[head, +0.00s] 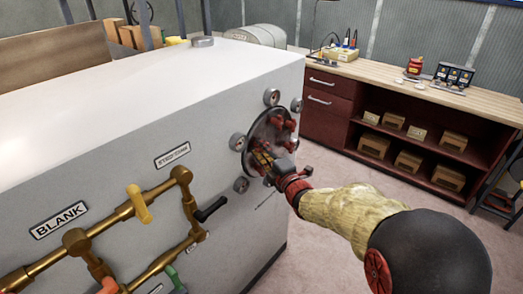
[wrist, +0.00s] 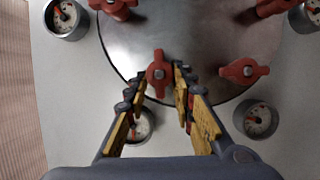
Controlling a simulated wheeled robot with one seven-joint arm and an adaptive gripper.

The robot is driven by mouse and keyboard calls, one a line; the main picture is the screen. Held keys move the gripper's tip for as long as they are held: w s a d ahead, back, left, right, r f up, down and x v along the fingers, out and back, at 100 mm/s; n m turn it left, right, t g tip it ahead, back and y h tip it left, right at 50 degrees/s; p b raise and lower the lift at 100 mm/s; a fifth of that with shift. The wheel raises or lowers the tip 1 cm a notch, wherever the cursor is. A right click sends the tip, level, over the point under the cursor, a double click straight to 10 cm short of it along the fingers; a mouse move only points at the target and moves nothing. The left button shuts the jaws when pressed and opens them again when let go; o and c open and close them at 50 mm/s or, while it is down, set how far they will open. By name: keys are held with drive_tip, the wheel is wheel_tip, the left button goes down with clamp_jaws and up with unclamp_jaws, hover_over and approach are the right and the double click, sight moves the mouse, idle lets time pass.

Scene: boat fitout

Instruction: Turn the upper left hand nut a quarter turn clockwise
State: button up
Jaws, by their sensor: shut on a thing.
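A round steel plate (wrist: 205,45) carries several red wing nuts. My gripper (wrist: 160,75) is shut on a red nut (wrist: 157,68) near the plate's lower edge in the wrist view, one finger on each side. Another nut (wrist: 115,8) sits at the upper left there, partly cut off by the frame, and others are at the right (wrist: 243,71) and upper right (wrist: 272,6). In the head view my gripper (head: 264,161) is at the lower part of the plate (head: 262,127) and hides the held nut. Red nuts (head: 279,121) show above it.
Round gauges (wrist: 66,18) surround the plate on the white cabinet (head: 100,120). Brass pipes (head: 130,215) with coloured handles stick out at the left. A workbench with shelves (head: 420,85) stands behind, with open floor before it.

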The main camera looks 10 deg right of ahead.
drive_tip(key=shift+r+p, duration=0.1)
drive_tip(key=shift+p, duration=0.2)
clamp_jaws()
